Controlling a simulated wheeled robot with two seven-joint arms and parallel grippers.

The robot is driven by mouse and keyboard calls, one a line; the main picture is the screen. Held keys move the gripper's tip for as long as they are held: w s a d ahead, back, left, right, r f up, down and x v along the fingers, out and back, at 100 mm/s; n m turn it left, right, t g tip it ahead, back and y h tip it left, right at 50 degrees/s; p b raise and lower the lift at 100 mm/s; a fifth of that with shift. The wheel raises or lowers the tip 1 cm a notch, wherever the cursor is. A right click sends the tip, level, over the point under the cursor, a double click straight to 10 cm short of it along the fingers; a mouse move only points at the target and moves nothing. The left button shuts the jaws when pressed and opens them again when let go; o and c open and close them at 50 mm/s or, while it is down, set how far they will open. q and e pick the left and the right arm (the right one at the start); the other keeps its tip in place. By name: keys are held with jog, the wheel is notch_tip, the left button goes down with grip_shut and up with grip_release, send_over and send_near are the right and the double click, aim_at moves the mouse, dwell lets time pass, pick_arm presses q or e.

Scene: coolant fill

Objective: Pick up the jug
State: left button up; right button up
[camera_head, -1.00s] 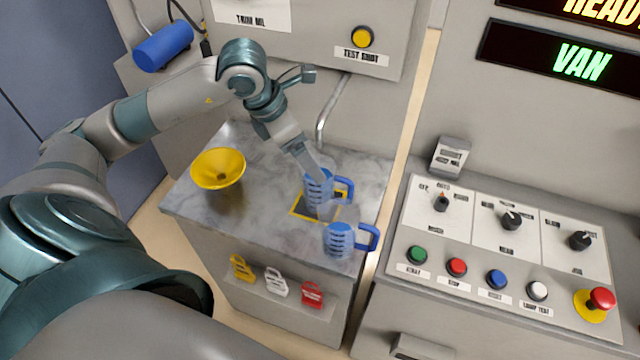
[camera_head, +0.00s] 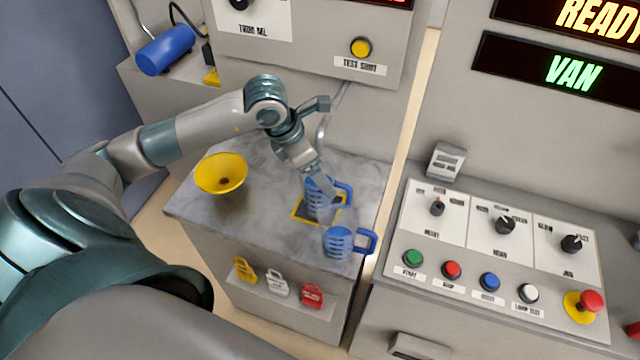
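Two blue jugs with side handles are on the grey marbled counter. The rear jug (camera_head: 315,203) stands upright on a yellow-edged square (camera_head: 300,213), its handle to the right. The front jug (camera_head: 338,243) stands near the counter's front right corner, its handle also to the right. My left gripper (camera_head: 322,188) comes down from above at the rear jug and overlaps its upper part. Its fingers are partly lost against the jug, so I cannot tell whether they touch it or how far apart they are. My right gripper is not in view.
A yellow funnel (camera_head: 221,174) stands at the counter's left. A bent metal pipe (camera_head: 325,125) comes down behind the rear jug. Yellow, white and red tags (camera_head: 277,283) are on the counter's front. A control panel (camera_head: 500,240) with knobs and buttons is to the right.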

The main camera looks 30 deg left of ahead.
pick_arm(q)
jog(key=shift+c, duration=0.7)
jog(key=shift+r, duration=0.1)
grip_shut()
